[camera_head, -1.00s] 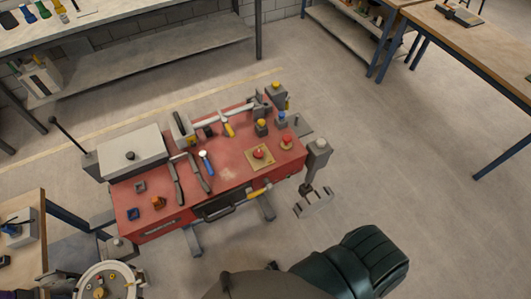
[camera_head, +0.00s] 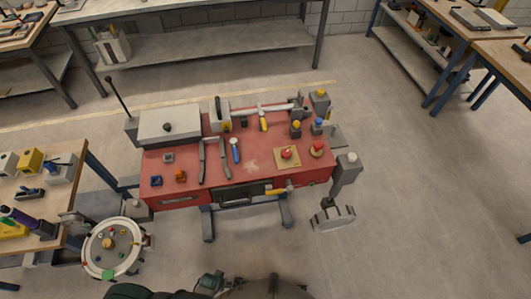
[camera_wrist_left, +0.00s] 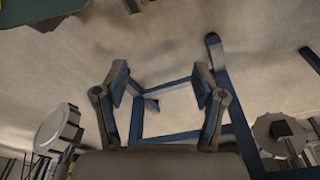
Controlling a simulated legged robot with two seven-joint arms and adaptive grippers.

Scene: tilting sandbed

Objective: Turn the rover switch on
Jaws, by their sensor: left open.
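A red workbench (camera_head: 262,180) stands in the middle of the head view. Its top carries a red button on a yellowish plate (camera_head: 287,154), a red-topped knob (camera_head: 317,150), and blue-topped (camera_head: 317,127) and yellow-topped (camera_head: 296,128) knobs at the right. A small orange part (camera_head: 181,176) and a blue part (camera_head: 156,181) sit at its left front. I cannot tell which of these, if any, is the rover switch. My left gripper (camera_wrist_left: 161,82) shows in the left wrist view, its two fingers apart with nothing between them. Neither gripper can be made out in the head view.
A grey box with a knob (camera_head: 169,126) and a lever (camera_head: 119,98) stand at the bench's left end. A round tray (camera_head: 112,270) and a wooden table (camera_head: 62,160) are at the left. A grey post on a foot (camera_head: 345,175) stands right.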

